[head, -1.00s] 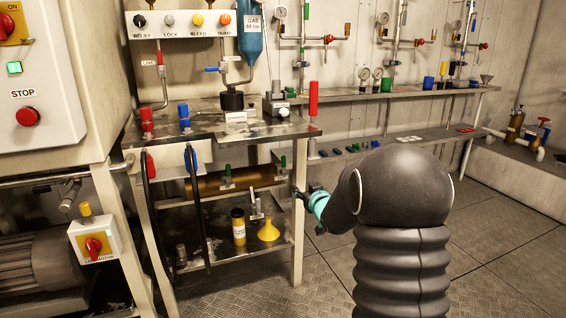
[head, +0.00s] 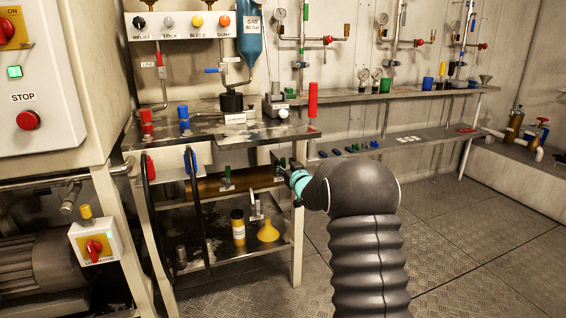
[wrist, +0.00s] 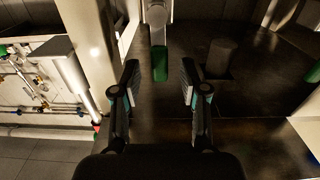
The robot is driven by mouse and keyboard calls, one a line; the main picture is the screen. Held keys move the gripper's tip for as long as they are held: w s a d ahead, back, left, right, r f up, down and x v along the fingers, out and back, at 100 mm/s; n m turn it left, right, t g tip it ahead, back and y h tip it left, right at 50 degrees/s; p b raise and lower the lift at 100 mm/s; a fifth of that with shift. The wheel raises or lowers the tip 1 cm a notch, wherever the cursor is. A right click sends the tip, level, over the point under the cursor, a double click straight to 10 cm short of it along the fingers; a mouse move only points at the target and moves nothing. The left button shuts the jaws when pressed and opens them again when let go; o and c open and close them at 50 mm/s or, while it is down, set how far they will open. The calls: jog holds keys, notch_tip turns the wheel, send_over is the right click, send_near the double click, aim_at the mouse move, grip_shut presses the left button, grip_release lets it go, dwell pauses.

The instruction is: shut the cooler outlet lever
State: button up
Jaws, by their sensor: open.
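A lever with a green grip (wrist: 160,64) shows at the top middle of the wrist view, on a pale metal fitting. I take it to be the cooler outlet lever, though no label is readable. My gripper (wrist: 160,78) is open, with one finger on each side of the line to the grip and clear space around it. In the head view my gripper (head: 280,162) is at the right end of the brass cylinder (head: 208,188) under the bench, and hides much of that end. Another green lever (head: 226,174) stands on the cylinder's middle.
The bench top (head: 262,131) lies just above my gripper, and a bench leg (head: 297,240) stands close by. The floor at right is clear.

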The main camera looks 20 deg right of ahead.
jog(key=shift+w+a, duration=0.15)
jog(key=shift+w, duration=1.15)
grip_shut()
